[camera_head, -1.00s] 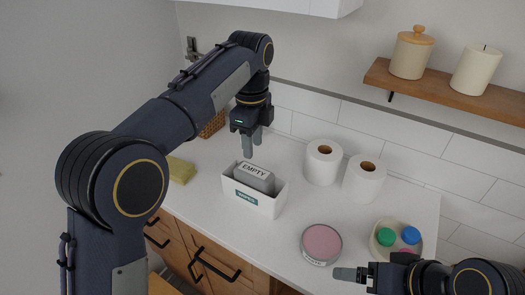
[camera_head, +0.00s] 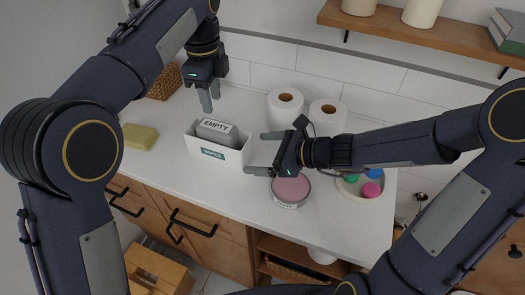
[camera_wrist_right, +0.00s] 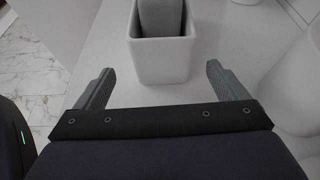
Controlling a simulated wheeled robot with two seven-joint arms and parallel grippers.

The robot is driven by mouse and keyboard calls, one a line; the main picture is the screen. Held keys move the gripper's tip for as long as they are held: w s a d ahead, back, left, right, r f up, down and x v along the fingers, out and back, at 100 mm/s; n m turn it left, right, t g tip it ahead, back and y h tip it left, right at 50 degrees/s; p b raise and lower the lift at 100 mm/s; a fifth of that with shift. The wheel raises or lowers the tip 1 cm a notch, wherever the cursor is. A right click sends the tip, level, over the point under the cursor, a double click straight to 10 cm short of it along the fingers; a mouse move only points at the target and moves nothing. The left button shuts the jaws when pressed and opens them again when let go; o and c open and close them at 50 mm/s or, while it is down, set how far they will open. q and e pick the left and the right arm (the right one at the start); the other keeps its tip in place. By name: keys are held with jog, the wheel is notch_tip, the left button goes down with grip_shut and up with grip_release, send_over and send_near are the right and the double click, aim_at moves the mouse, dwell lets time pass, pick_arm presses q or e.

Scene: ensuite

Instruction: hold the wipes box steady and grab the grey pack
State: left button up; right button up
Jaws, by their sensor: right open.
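The white wipes box (camera_head: 234,162) with a teal label stands on the counter. It also shows in the right wrist view (camera_wrist_right: 160,62). A grey pack (camera_head: 215,134) with a white "EMPTY" label stands in it, its top above the rim; part of it shows in the wrist view (camera_wrist_right: 163,18). My left gripper (camera_head: 209,97) points down above and behind the box, apart from the pack; its finger gap is unclear. My right gripper (camera_head: 263,153) is open at the box's right end. In the wrist view the box lies ahead, between the finger lines, with a gap.
Two white paper rolls (camera_head: 285,107) stand behind my right gripper. A pink-topped round tin (camera_head: 291,190) sits in front of it, with a dish of coloured caps (camera_head: 349,187) to the right. A yellow sponge (camera_head: 140,136) lies left of the box. A shelf (camera_head: 432,28) hangs above.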

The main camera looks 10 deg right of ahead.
aim_at(219, 140)
jog(key=shift+w+a+f+m, duration=0.15)
jog(key=shift+w+f+m, duration=0.1)
jog(key=shift+m, duration=0.05)
jog(key=x, duration=0.7)
jog(key=shift+w+a, duration=0.15)
jog(key=shift+c, duration=0.3)
